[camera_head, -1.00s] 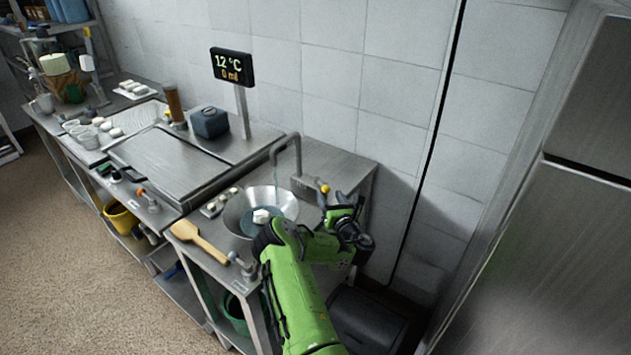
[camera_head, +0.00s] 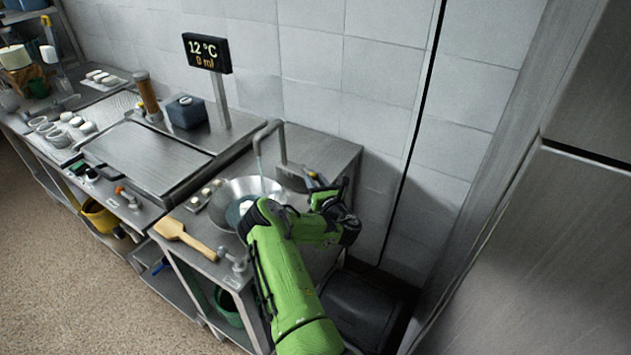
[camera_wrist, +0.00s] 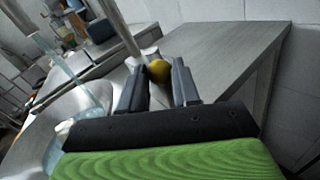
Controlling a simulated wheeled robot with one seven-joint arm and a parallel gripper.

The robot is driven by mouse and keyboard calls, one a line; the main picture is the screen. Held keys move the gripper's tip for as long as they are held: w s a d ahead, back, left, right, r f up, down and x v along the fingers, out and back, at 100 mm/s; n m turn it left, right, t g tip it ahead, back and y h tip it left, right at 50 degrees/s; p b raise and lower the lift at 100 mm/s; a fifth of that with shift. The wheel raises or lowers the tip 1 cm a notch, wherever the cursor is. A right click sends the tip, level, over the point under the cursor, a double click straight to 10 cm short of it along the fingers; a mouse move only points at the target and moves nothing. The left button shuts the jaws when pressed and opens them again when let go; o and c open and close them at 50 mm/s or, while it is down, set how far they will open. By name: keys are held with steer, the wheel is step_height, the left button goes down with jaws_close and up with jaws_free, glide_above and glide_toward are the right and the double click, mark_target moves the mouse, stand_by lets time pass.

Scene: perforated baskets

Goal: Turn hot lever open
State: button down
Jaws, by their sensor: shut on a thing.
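A yellow ball knob (camera_wrist: 158,71), which looks like the lever's end, sits between the two fingers of my gripper (camera_wrist: 159,86) in the wrist view. The fingers are shut on it. A pale round part shows just behind the knob; the rest of the lever is hidden. In the head view my gripper (camera_head: 316,180) is right of the bent faucet pipe (camera_head: 270,128), at the back of the counter. A bluish stream (camera_head: 260,168) hangs from the spout into the metal basin (camera_head: 225,194). The display (camera_head: 207,52) reads 12 °C and 0 ml.
A wooden paddle (camera_head: 182,236) and a small tap (camera_head: 236,259) lie near the counter's front edge. The tiled wall (camera_head: 375,75) is close behind my gripper. The counter right of the basin (camera_wrist: 215,55) is bare.

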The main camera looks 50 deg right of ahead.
steer(key=shift+b, duration=0.4)
steer(key=shift+w+a+f+m+g+h+b, duration=0.25)
steer(key=shift+m+g+h+b, duration=0.2)
steer(key=shift+h+b, duration=0.45)
steer(key=m+g+h+b, duration=0.1)
steer(key=b, duration=0.1)
steer(key=a+m+b, duration=0.1)
steer(key=b, duration=0.1)
steer(key=shift+w+a+g+h+b, duration=0.15)
steer(key=shift+w+g+h+b, duration=0.2)
steer(key=shift+h+b, duration=0.05)
steer(key=shift+w+a+m+g+h+b, duration=0.25)
steer(key=shift+a+m+g+h+b, duration=0.1)
steer(key=shift+m+g+h+b, duration=0.5)
steer(key=shift+w+a+r+m+g+h+b, duration=0.15)
steer(key=shift+m+g+h+b, duration=0.2)
steer(key=shift+g, duration=0.25)
steer(key=shift+w+a+r+m+g+h+b, duration=0.15)
steer(key=shift+m+g+h+b, duration=0.15)
steer(key=shift+g, duration=0.25)
steer(key=c, duration=0.8)
jaws_free()
